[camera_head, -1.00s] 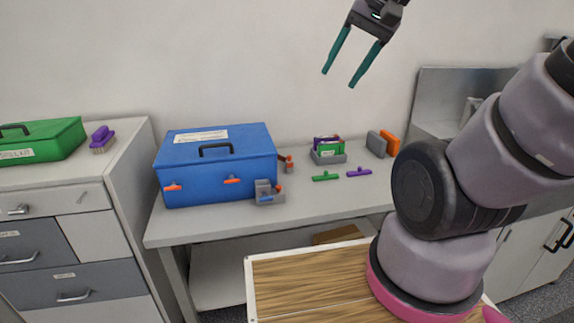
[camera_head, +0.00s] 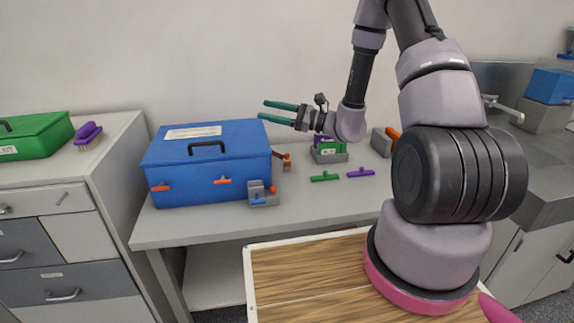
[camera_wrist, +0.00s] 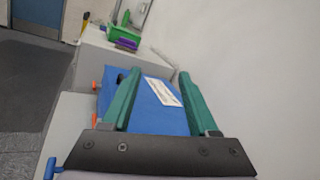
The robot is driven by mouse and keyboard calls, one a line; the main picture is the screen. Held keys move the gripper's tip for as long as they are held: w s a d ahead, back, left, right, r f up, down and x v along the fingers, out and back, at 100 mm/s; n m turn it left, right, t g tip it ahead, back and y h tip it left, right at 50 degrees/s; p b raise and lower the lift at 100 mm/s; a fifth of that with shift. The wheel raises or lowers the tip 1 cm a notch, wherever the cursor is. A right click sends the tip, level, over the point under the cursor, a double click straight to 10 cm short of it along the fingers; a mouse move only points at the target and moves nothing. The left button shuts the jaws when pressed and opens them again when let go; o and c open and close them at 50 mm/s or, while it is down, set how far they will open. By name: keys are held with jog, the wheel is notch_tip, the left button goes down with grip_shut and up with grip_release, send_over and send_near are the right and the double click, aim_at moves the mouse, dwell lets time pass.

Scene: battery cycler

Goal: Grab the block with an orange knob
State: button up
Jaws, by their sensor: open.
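A small grey block (camera_head: 257,193) with an orange-red knob and a blue bar stands on the bench at the front right corner of the blue box. I cannot tell which one the task names. My gripper (camera_head: 264,110) is open and empty, pointing left above the right end of the box. In the wrist view its green fingers (camera_wrist: 159,74) are spread over the box lid. A blue bar end (camera_wrist: 52,167) shows at lower left there.
The blue box (camera_head: 205,170) with a top handle and orange latches fills the bench's left part. Green (camera_head: 324,177) and purple (camera_head: 361,172) pieces lie to the right, before a grey holder (camera_head: 329,156). Bare bench front lies below them. A green box (camera_head: 35,138) stands far left.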

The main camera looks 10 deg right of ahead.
jog(key=w+d+f+m+t+h, duration=0.2)
jog(key=d+f+m+t+h, duration=0.15)
jog(key=f, duration=0.35)
jog(key=w+d+f+m+t+h, duration=0.25)
jog(key=f+m+t, duration=0.2)
jog(key=f, duration=0.25)
jog(key=m+t+h, duration=0.2)
jog(key=m+h, duration=0.3)
jog(key=h, duration=0.1)
send_near(288, 158)
jog(key=shift+s+r, duration=0.3)
jog(key=shift+s, duration=0.6)
jog(key=shift+w+d+f+m+h, duration=0.1)
jog(key=shift+w+f+m+h, duration=0.05)
jog(key=shift+f+m+h, duration=0.15)
jog(key=x, duration=1)
jog(key=shift+w, duration=0.15)
jog(key=shift+c, duration=0.3)
jog(key=shift+r, duration=0.1)
grip_shut()
